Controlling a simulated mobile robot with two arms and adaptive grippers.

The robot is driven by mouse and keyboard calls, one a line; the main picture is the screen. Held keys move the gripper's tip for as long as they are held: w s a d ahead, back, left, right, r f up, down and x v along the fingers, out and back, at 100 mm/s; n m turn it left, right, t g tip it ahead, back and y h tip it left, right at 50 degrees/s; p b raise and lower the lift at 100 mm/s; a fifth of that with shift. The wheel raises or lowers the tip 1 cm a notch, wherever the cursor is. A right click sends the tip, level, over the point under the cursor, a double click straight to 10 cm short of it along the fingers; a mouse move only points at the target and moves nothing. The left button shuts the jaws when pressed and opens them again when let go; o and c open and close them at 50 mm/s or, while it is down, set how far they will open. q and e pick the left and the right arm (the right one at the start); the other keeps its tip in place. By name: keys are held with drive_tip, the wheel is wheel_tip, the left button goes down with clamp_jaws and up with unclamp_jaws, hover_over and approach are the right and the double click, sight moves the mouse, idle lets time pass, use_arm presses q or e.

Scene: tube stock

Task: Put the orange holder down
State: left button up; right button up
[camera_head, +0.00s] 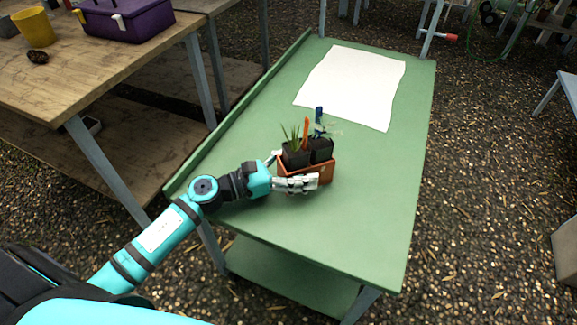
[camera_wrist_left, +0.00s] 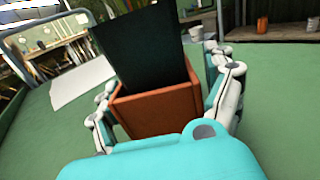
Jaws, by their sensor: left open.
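The orange holder (camera_head: 326,170) stands on the green table, near its left front part. It carries small black pots with green plants (camera_head: 295,150), an orange marker and a blue marker. My left gripper (camera_head: 296,172) is open, with a finger on each side of the holder's near end. In the left wrist view the holder (camera_wrist_left: 160,108) sits between the spread fingers, with a black pot (camera_wrist_left: 142,50) rising from it. Whether the fingers touch the holder I cannot tell. The holder's far end is hidden in the wrist view. My right gripper is not in view.
A white sheet (camera_head: 352,86) lies on the far half of the green table (camera_head: 375,210). The table's right side and front are clear. A wooden table (camera_head: 120,70) at the left bears a purple toolbox (camera_head: 125,20) and a yellow pot (camera_head: 34,28).

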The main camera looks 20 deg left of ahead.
use_arm(q)
drive_tip(key=shift+s+a, duration=0.2)
drive_tip(key=b+v, duration=0.1)
drive_tip(key=v, duration=1)
drive_tip(key=shift+s+a+r+b, duration=0.15)
drive_tip(key=shift+a+b, duration=0.05)
drive_tip(key=shift+b, duration=0.1)
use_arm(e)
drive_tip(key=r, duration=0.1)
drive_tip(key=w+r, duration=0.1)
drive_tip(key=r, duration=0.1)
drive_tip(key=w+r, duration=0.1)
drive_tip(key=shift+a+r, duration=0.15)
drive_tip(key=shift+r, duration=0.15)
